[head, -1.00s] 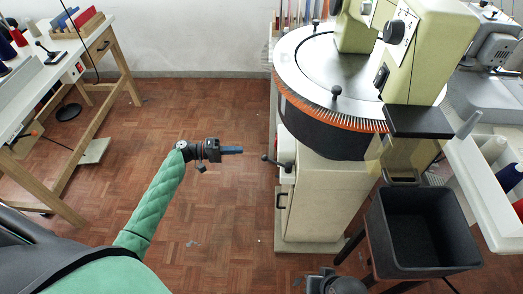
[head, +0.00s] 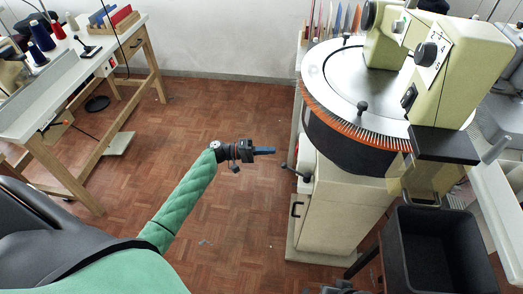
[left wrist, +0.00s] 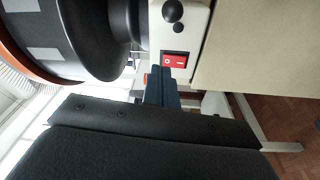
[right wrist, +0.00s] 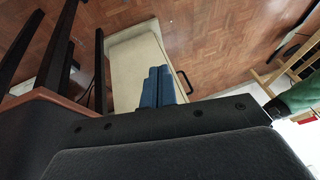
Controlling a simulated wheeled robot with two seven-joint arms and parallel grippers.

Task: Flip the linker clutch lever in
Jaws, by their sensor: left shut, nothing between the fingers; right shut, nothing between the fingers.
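The linker machine (head: 342,200) stands at the right, a round dial on a cream cabinet. A black lever with a ball end (head: 285,167) sticks out from its left side under the dial. In the left wrist view a black ball knob (left wrist: 172,11) shows at the top, above a red rocker switch (left wrist: 174,60). My left gripper (head: 265,151) is shut and empty, its blue fingers pointing right, just left of the lever and seemingly apart from it.
The dial rim (head: 350,122) carries a ring of needles above the lever. A black bin (head: 440,250) stands at the lower right. A white workbench (head: 60,80) with thread cones is at the left. The parquet floor between is clear.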

